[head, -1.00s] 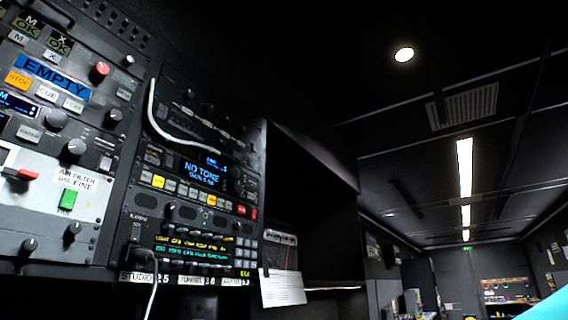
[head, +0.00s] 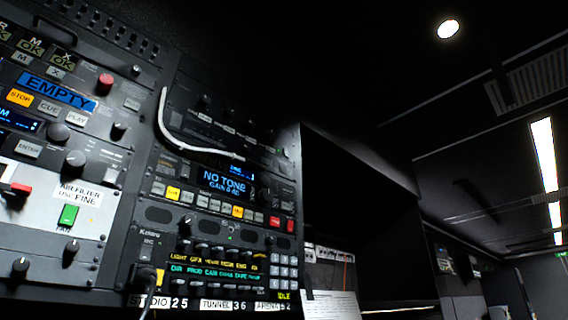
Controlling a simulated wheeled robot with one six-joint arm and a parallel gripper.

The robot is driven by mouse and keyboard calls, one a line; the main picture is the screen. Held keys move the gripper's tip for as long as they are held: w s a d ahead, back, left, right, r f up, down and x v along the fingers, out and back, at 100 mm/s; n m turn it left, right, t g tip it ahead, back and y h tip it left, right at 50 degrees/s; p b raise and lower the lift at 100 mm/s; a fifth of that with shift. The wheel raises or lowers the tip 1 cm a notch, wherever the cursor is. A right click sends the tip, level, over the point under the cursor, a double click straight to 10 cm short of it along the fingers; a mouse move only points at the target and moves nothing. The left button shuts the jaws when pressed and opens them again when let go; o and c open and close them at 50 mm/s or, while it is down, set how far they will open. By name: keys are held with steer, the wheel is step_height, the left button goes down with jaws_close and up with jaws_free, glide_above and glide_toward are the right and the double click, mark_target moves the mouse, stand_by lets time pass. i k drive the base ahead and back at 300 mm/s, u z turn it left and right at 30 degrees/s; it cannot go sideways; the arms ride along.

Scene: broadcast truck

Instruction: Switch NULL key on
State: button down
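I cannot read the label NULL on any key from here. In the head view, a rack unit in the middle has a blue-lettered display (head: 223,181) reading NO TONE, with GAIN 0 dB below. Under the display runs a row of small keys (head: 203,201). Most are grey; a yellow key (head: 172,194) is lit at the left and an orange key (head: 238,211) further right. Red keys (head: 275,220) sit at the right end. Their small lettering is too fine to tell. My gripper is not in view.
Below is an intercom panel (head: 215,264) with yellow and green text and a plugged cable. A white cable (head: 180,138) hangs above the display unit. The left rack holds an EMPTY label (head: 57,91), knobs and a green switch (head: 68,215). A dark recess opens right.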

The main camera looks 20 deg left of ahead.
mark_target(264, 161)
steer(key=i, duration=1)
steer(key=u, duration=1.35)
